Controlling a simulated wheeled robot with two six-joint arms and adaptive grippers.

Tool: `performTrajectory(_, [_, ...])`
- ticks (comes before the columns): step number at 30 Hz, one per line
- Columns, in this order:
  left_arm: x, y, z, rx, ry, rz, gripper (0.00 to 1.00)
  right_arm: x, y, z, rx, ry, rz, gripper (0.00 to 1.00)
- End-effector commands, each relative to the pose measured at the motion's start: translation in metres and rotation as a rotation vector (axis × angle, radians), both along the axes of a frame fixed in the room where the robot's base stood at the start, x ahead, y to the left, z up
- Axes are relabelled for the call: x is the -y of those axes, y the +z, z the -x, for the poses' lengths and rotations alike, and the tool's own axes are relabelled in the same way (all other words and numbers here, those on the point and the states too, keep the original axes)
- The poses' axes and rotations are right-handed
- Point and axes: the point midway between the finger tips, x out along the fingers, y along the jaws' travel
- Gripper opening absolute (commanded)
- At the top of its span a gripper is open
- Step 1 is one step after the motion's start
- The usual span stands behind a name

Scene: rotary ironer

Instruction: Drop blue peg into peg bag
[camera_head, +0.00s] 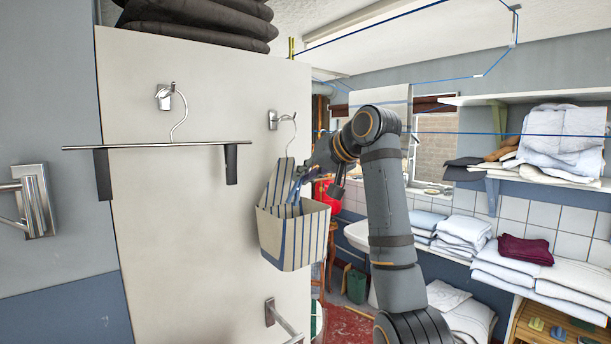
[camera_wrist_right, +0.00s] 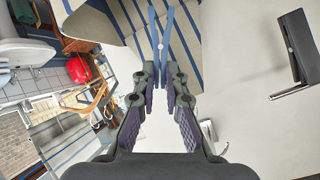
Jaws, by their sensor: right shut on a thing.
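The peg bag (camera_head: 292,238), cream with blue stripes, hangs from a hanger on a hook on the white panel. Its open top faces up. My right gripper (camera_head: 301,176) is at the bag's upper part, in front of its striped back. In the right wrist view, my right gripper (camera_wrist_right: 163,86) is shut on the blue peg (camera_wrist_right: 160,42), which sticks out beyond the fingertips over the striped cloth of the bag (camera_wrist_right: 204,48). In the head view the peg is hard to tell from the blue stripes. My left gripper is not in view.
Blue clotheslines (camera_head: 440,80) run overhead. Shelves with folded linen (camera_head: 465,229) stand at the right.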

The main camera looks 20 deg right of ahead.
Motion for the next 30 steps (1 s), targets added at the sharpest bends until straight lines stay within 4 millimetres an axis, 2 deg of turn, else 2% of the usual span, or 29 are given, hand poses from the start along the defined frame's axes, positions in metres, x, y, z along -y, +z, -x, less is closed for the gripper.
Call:
performTrajectory(2, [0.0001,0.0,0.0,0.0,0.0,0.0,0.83,0.0002,0.0001,0.0,0.0,0.0,0.0,0.0])
performTrajectory(3, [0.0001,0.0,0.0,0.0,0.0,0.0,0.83,0.0001,0.0002,0.0001,0.0,0.0,0.0,0.12])
performTrajectory(9, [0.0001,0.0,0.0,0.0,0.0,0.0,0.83,0.0001,0.0002,0.0001,0.0,0.0,0.0,0.37])
performTrajectory(15, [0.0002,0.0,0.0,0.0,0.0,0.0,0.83,0.0001,0.0002,0.0001,0.0,0.0,0.0,0.37])
performTrajectory(21, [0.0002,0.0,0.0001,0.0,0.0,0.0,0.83,0.0001,0.0002,0.0001,0.0,0.0,0.0,0.6])
performTrajectory(30, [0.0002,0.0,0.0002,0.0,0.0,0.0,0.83,0.0001,0.0001,0.0,0.0,0.0,0.0,0.6])
